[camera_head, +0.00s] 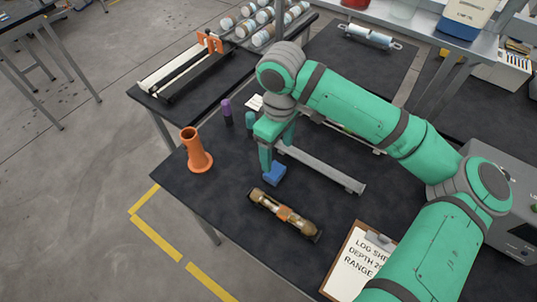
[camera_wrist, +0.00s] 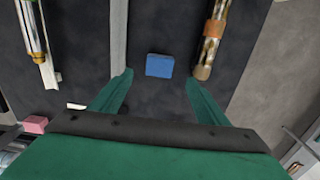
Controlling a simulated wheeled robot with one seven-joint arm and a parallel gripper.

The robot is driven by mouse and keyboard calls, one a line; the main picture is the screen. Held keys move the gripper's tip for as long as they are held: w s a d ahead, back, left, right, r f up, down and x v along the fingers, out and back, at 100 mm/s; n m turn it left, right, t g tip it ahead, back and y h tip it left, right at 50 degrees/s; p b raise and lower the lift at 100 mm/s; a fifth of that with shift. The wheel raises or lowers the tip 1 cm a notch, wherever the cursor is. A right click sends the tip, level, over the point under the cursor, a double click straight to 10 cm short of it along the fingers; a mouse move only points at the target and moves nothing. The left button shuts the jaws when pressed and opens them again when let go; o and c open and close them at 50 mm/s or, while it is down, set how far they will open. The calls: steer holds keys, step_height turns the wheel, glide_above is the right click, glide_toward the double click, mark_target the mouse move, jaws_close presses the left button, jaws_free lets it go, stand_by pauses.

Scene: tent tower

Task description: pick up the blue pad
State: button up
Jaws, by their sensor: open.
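The blue pad (camera_head: 274,174) is a small blue block lying on the dark table top, beside the end of a grey rail. In the wrist view the blue pad (camera_wrist: 160,65) lies ahead of the fingertips, roughly midway between them. My gripper (camera_head: 272,158) is green and open, pointing down close above the pad in the head view. In the wrist view my gripper (camera_wrist: 158,78) has its two fingers wide apart with nothing between them. Whether a finger touches the pad cannot be told.
A brown cylinder (camera_head: 284,214) with an orange band lies in front of the pad. A grey rail (camera_head: 322,168) lies behind it. An orange flared tube (camera_head: 196,150) and a purple-topped peg (camera_head: 227,112) stand to the left. A clipboard (camera_head: 345,262) lies front right.

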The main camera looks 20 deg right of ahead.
glide_above(275, 171)
steer(key=f, duration=0.4)
steer(key=shift+w+d+f, duration=0.1)
steer(key=shift+w+f, duration=0.05)
steer(key=shift+w, duration=0.1)
steer(key=shift+s+f, duration=0.15)
steer(key=shift+f, duration=3.1)
steer(key=c, duration=1.1)
